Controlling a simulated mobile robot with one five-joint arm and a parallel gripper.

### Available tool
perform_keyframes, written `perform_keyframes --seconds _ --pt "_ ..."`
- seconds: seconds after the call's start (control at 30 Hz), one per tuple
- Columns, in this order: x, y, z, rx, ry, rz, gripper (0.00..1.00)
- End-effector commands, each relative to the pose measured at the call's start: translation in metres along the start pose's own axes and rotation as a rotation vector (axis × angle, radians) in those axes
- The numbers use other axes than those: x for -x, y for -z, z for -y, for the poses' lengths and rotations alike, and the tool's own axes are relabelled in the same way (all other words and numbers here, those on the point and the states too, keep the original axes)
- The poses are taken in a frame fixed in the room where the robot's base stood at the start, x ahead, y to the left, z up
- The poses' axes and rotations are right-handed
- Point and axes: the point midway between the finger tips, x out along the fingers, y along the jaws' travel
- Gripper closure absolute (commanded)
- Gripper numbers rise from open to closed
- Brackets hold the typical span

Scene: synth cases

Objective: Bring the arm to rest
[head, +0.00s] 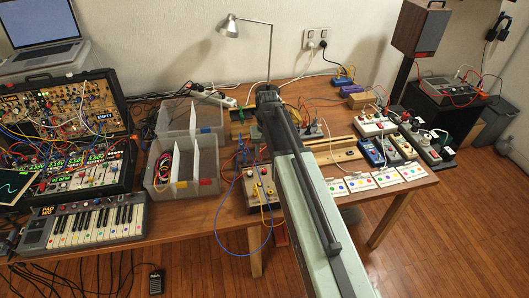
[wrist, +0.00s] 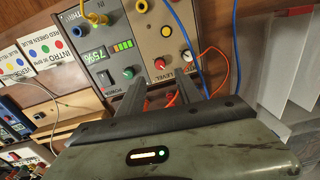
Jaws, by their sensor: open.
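My arm (head: 315,215) reaches from the lower right over the wooden table (head: 205,220). Its dark end (head: 268,100) is above the middle of the table in the head view; the fingers cannot be made out there. In the wrist view my gripper (wrist: 163,80) is open, with its two dark fingers apart and nothing seen held. Beyond the fingers is a grey and brown module box (wrist: 135,60) with knobs, a 75% display and plugged cables. It also shows in the head view (head: 260,190), left of my arm. Whether the fingers touch it cannot be told.
Clear divided bins (head: 180,165) stand left of my arm, with a keyboard (head: 85,222) and synth cases (head: 70,135) farther left. A lamp (head: 228,27) stands behind. Cards (head: 385,178) and cabled modules (head: 375,125) are at right. A blue cable (head: 222,228) loops past the table's front edge.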

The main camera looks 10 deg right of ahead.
Motion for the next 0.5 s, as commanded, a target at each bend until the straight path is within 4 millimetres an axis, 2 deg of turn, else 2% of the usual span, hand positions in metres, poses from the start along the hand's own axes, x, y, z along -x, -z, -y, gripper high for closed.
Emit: perform_keyframes --seconds 0.07,0.33,0.4,0.5 --pt "0.000 -0.010 0.004 0.007 0.000 0.000 0.59" --pt "0.000 -0.121 0.002 0.042 -0.021 0.001 0.59" --pt "0.000 -0.139 0.000 0.051 -0.027 0.001 0.59" --pt "0.000 -0.149 -0.002 0.058 -0.032 0.001 0.59"
